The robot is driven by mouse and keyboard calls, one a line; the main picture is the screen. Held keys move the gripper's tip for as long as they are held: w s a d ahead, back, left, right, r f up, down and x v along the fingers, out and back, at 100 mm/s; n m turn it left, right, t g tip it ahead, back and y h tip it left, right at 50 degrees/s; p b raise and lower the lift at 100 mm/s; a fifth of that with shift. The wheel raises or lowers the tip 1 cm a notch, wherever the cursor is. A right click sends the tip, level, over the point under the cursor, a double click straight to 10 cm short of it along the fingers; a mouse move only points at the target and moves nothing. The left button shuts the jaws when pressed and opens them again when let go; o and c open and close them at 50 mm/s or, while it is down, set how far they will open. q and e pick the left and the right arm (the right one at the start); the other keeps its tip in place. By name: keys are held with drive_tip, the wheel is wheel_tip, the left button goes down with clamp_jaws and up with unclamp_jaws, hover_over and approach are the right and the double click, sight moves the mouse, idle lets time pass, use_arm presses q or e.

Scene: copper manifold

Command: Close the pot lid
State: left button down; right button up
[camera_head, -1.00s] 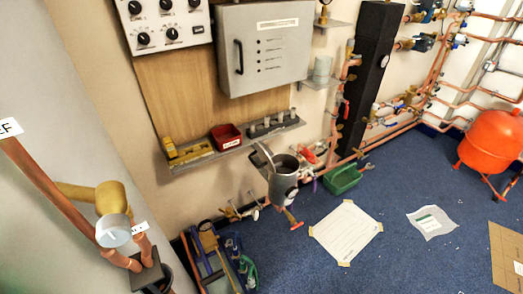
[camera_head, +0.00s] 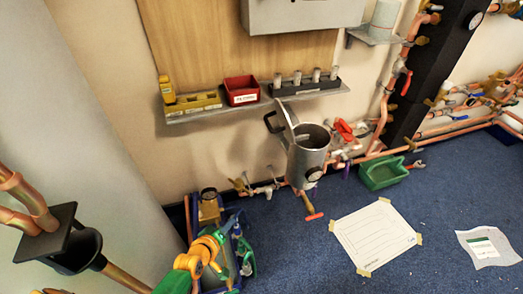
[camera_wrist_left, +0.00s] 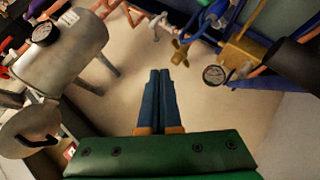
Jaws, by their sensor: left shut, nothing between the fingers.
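The pot (camera_head: 308,160) is a grey metal cylinder with a round gauge on its front, standing below the wall shelf in the head view. Its lid (camera_head: 287,117) is raised and stands tilted up at the left of the open mouth, with a black handle on its outer side. In the left wrist view, the pot (camera_wrist_left: 75,60) is at upper left and the round lid (camera_wrist_left: 30,130) at lower left. My left gripper (camera_wrist_left: 160,72) is shut and empty, its blue fingers apart from both. Green and orange parts of my left arm show at lower left in the head view. My right gripper is out of view.
A shelf (camera_head: 195,115) above the pot holds a red bin (camera_head: 241,91) and yellow tools. Copper pipes and valves run along the wall. A green tray (camera_head: 383,174) and a paper sheet (camera_head: 375,235) lie on the blue floor at right.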

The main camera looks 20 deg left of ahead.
use_arm(q)
drive_tip(key=w+r+n+t+b, duration=0.4)
drive_tip(key=w+n+t+b, duration=0.1)
drive_tip(key=w+b, duration=0.35)
wheel_tip(320, 180, up, 14)
drive_tip(key=n+t+h+b, duration=0.3)
drive_tip(key=n+t+b, duration=0.25)
drive_tip(key=b, duration=0.25)
drive_tip(key=d+x, duration=0.2)
drive_tip(key=x, duration=1)
drive_tip(key=shift+s+d+r, duration=0.25)
drive_tip(key=shift+s+r, duration=0.1)
drive_tip(key=shift+r, duration=0.1)
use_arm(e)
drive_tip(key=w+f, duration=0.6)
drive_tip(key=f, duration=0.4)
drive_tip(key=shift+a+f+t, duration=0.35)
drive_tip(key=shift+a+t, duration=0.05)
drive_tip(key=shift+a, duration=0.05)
use_arm(q)
drive_tip(key=shift+r, duration=0.1)
